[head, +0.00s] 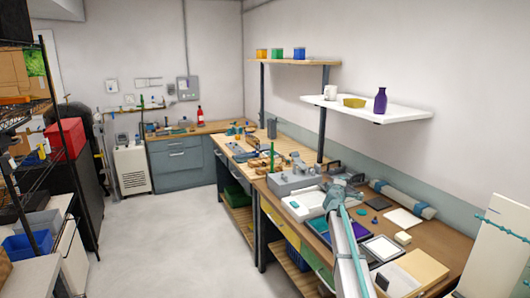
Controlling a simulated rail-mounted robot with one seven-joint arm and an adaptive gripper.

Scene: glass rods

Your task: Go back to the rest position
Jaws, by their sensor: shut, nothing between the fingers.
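My arm reaches up from the bottom of the head view over the right-hand workbench (425,235). My gripper (335,193) is at its far end, small and partly merged with the items behind it. It is shut, with nothing seen in it. It appears near a grey block-like apparatus (293,181) and a white tray (303,205), but I cannot tell its height above them. A thin green upright rod (272,157) stands at the left of the apparatus, apart from my gripper.
A white shelf (405,110) with a purple bottle (380,101) overhangs the bench. A rolled mat (402,198), a dark-framed pad (381,249) and a cardboard-coloured box (422,267) lie around my arm. A white panel (497,245) stands at far right. The floor (180,240) at left is clear.

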